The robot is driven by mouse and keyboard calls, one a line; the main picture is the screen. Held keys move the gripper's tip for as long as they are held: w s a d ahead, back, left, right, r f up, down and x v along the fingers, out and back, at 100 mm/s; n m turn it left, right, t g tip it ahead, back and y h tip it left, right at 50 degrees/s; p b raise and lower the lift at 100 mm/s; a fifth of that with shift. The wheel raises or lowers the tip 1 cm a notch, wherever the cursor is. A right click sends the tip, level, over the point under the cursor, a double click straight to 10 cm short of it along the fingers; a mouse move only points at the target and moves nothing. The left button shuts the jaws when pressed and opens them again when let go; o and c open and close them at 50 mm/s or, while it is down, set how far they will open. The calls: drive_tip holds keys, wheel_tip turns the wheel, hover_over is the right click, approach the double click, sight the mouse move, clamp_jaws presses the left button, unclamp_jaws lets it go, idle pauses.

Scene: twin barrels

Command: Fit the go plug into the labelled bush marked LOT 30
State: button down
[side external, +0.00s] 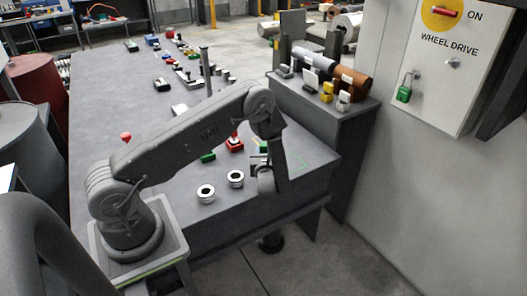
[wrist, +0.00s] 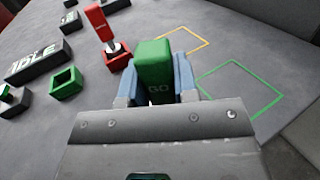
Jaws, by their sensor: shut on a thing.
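The plug's lower end is hidden in the wrist view. In the side external view my gripper is at the right end of the arm, over the bench, and the plug cannot be made out. Two metal ring-shaped bushes, a left one (side external: 206,190) and a right one (side external: 236,176), stand apart on the bench left of my gripper. No LOT label can be read on either.
An empty green holder (wrist: 66,83) and a red holder with a red-handled plug (wrist: 102,25) stand at the left. A black IDLE block (wrist: 38,62) lies beside them. Yellow (wrist: 205,43) and green (wrist: 278,92) outlined squares mark bare bench (side external: 120,90).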

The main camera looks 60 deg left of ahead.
drive_tip(key=shift+f, duration=0.4)
drive_tip(key=c, duration=0.8)
unclamp_jaws()
drive_tip(key=v, duration=1.3)
drive_tip(key=shift+s+d, duration=0.2)
drive_tip(key=shift+d, duration=0.15)
drive_tip(key=s+r+n+g+h, duration=0.2)
drive_tip(key=s+r+n+g, duration=0.25)
drive_tip(key=r+n, duration=0.3)
drive_tip(key=s+r+n+g+h, duration=0.3)
drive_tip(key=s+r+n+g, duration=0.15)
drive_tip(key=r+n, duration=0.35)
drive_tip(key=s+d+r+n+t+h, duration=0.3)
drive_tip(key=s+d+r+n+h, duration=0.1)
drive_tip(key=d+r+h, duration=0.1)
drive_tip(key=s+d+r+n+t+h, duration=0.3)
drive_tip(key=s+d+r+n+h, duration=0.1)
drive_tip(key=r, duration=0.5)
drive_tip(key=d+h, duration=0.1)
drive_tip(key=d, duration=0.1)
drive_tip(key=shift+s+d+r+h, duration=0.35)
drive_tip(key=shift+h, duration=0.05)
